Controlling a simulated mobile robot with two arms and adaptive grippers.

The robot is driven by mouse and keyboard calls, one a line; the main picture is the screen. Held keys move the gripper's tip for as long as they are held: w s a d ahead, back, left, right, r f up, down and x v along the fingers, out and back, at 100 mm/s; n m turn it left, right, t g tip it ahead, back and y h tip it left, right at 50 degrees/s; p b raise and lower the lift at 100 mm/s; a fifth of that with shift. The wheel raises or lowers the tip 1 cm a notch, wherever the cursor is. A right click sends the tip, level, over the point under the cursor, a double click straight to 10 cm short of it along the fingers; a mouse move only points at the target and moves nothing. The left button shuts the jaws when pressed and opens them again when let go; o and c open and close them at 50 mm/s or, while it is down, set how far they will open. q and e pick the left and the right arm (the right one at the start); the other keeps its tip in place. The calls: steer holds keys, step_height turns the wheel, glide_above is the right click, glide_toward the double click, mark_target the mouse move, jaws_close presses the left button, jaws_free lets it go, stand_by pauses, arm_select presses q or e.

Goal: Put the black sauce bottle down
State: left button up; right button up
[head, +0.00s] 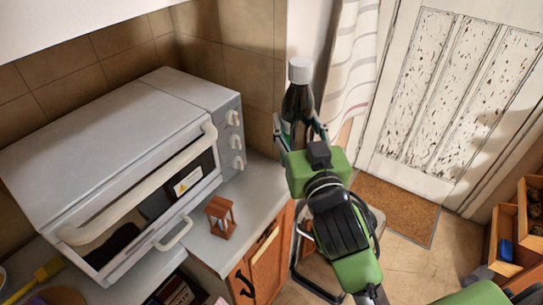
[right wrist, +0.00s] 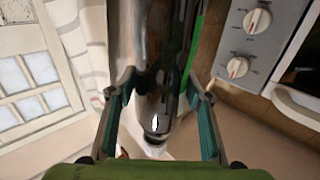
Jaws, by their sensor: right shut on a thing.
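The black sauce bottle (head: 297,101) is dark with a white cap and stands roughly upright in my right gripper (head: 303,132). The gripper's fingers close around the bottle from both sides, and the gripper hides its lower part in the head view. In the right wrist view the dark, glossy bottle (right wrist: 153,60) runs between the two teal fingers of the right gripper (right wrist: 160,88). I cannot tell whether its base touches the counter (head: 252,195). My left gripper is not in view.
A grey toaster oven (head: 120,150) with its door partly open fills the left of the counter; its knobs face the bottle's side. A striped curtain (head: 352,65) hangs behind and right of the bottle. Bare counter shows right of the oven.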

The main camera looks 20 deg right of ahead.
steer(key=shift+w+a+f+p, duration=0.2)
steer(key=shift+w+a, duration=0.1)
steer(key=shift+w, duration=0.25)
steer(key=shift+w+a+f+p, duration=0.15)
steer(key=shift+w+a, duration=0.15)
steer(key=shift+w, duration=0.2)
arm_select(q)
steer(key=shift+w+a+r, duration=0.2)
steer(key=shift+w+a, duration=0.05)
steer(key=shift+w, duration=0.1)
arm_select(e)
steer(key=w+a+f, duration=0.2)
steer(key=w+f, duration=0.2)
steer(key=f, duration=0.5)
steer(key=shift+a, duration=0.15)
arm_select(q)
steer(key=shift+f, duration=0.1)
arm_select(e)
steer(key=o, duration=1.2)
steer(key=shift+f+b, duration=0.3)
steer(key=shift+b, duration=0.05)
steer(key=o, duration=0.4)
steer(key=shift+r, duration=0.1)
